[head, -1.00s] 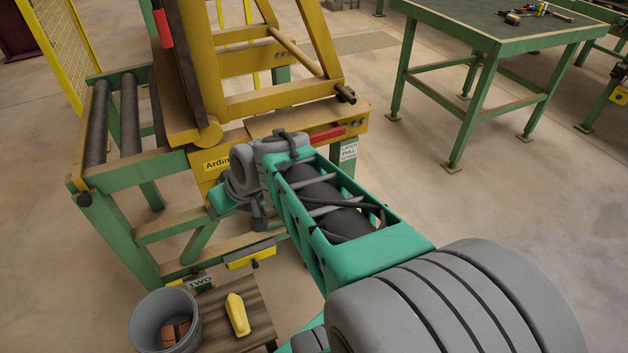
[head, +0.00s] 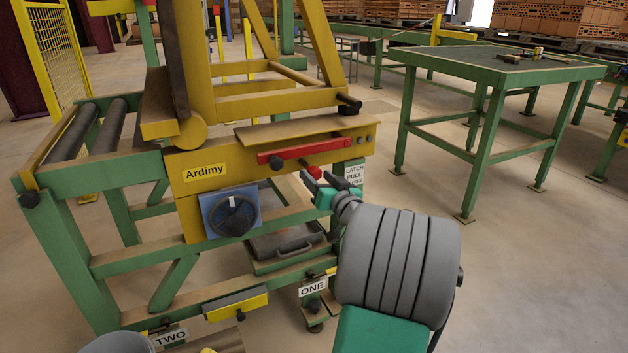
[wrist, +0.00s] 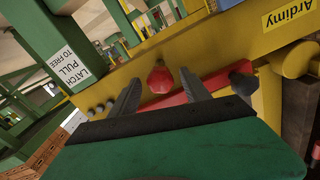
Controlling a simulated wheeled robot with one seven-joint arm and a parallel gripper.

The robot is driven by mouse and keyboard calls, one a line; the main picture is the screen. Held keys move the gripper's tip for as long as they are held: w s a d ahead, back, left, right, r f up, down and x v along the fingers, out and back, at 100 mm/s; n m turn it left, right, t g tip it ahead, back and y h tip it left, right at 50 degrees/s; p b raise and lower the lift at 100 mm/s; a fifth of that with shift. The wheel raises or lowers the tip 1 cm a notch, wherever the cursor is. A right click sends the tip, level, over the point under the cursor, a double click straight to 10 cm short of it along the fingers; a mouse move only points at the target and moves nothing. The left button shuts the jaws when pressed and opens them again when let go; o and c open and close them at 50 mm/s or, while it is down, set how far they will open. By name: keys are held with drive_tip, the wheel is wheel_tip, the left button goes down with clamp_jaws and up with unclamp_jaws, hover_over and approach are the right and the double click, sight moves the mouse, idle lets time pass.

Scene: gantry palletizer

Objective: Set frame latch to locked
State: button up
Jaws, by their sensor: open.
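The frame latch shows as a red bar (head: 308,145) on the front of the yellow beam (head: 215,160), with a dark pivot at its left end. A red knob (head: 315,171) sits just below the bar; in the wrist view the knob (wrist: 160,79) is round and faces me, with the red bar (wrist: 215,84) beside it. My gripper (head: 310,182) is open and in front of the beam. In the wrist view my gripper (wrist: 160,92) has its two dark fingers apart, with the knob appearing between their tips. I cannot tell whether they touch it.
A white label (head: 355,174) reading "LATCH PULL TO FREE" is on the green post. A blue plate with a dark dial (head: 232,214) is on the beam's left. A green table (head: 490,68) stands at the right, with bare floor between.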

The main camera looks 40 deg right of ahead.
drive_tip(key=x, duration=0.2)
drive_tip(key=shift+w, duration=0.3)
clamp_jaws()
idle(0.3)
idle(0.8)
